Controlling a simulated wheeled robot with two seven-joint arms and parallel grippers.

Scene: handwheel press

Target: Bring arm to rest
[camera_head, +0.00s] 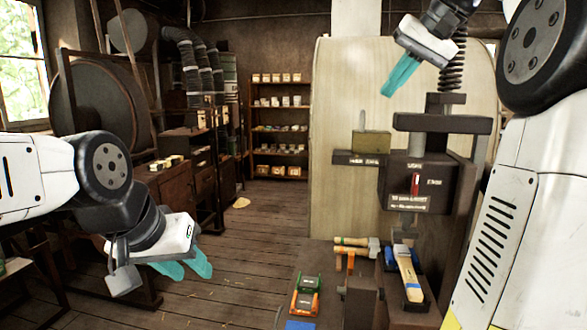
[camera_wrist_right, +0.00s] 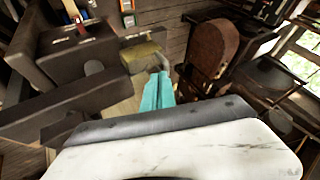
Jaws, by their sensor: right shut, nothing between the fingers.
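My right gripper (camera_head: 388,92) is raised at the upper right of the head view, to the left of the press's spring (camera_head: 455,65). Its teal fingers are together and empty, pointing down and left. They also show in the right wrist view (camera_wrist_right: 158,98). The dark press (camera_head: 415,172) stands below and right of this gripper, apart from it in the head view. My left gripper (camera_head: 193,272) hangs at the lower left over the floor. Its two teal fingers are apart with nothing visible between them.
A yellowish block (camera_head: 371,141) sits on a dark ledge left of the press body. The bench below holds a wooden-handled hammer (camera_head: 350,241), a wooden-handled tool (camera_head: 408,272) and green and orange items (camera_head: 305,297). Shelves (camera_head: 278,126) stand far back; the floor (camera_head: 235,245) between is mostly clear.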

